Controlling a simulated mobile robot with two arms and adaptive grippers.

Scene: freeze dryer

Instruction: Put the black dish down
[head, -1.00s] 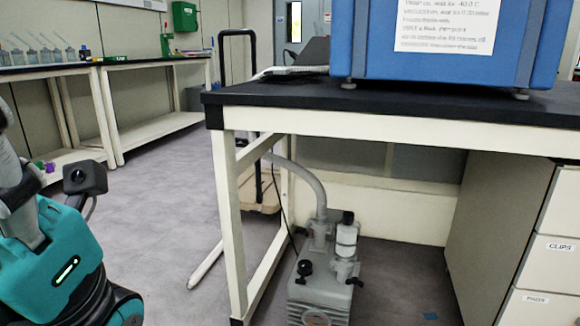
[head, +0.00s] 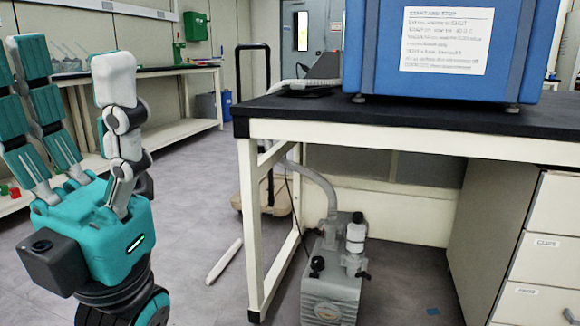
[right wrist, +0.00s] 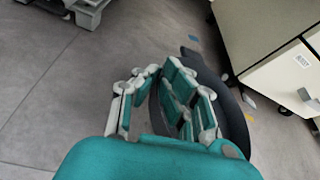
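The black dish (right wrist: 236,118) shows in the right wrist view as a dark, curved shape beyond and to the right of my right gripper's fingers. My right gripper (right wrist: 165,75) has its teal and grey fingers closed in around the near left part of the dish and holds it above the floor. The fingers hide part of the dish. My left gripper (head: 68,62) is at the left of the head view, fingers pointing up and spread apart, with nothing between them. The dish and my right gripper are not in the head view.
A black-topped bench (head: 290,106) carries a blue machine (head: 385,50). A grey pump (head: 332,285) stands on the floor beneath, beside drawers (head: 550,205). A trolley (head: 265,200) stands behind the bench. The floor on the left is partly open.

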